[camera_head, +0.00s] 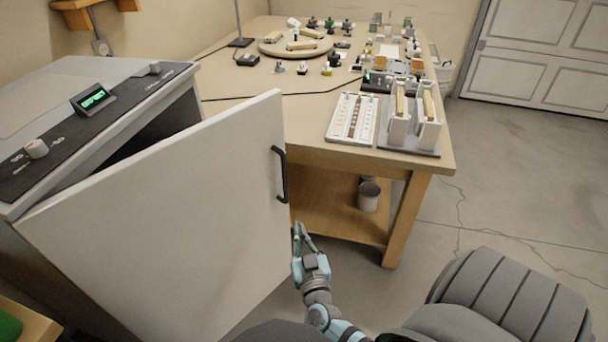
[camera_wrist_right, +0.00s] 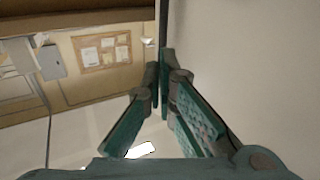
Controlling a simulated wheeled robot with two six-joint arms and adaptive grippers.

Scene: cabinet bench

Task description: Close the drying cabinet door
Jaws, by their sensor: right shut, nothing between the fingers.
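The drying cabinet (camera_head: 52,88) stands at the left, with a sloping dark control panel and a lit green display. Its white door (camera_head: 170,215) stands open toward me, with a dark gap showing behind its top edge. A black bar handle (camera_head: 281,174) is upright near the door's free edge. My right gripper (camera_head: 298,232) is shut and empty, just below the handle beside the door's free edge. In the right wrist view its fingertips (camera_wrist_right: 163,62) meet next to a pale surface that looks like the door (camera_wrist_right: 250,60). Contact cannot be told. My left gripper is not in view.
A wooden workbench (camera_head: 300,150) stands behind the door, carrying a tube rack (camera_head: 353,119), a round board (camera_head: 296,44) and small bottles. Grey floor (camera_head: 500,190) is open to the right.

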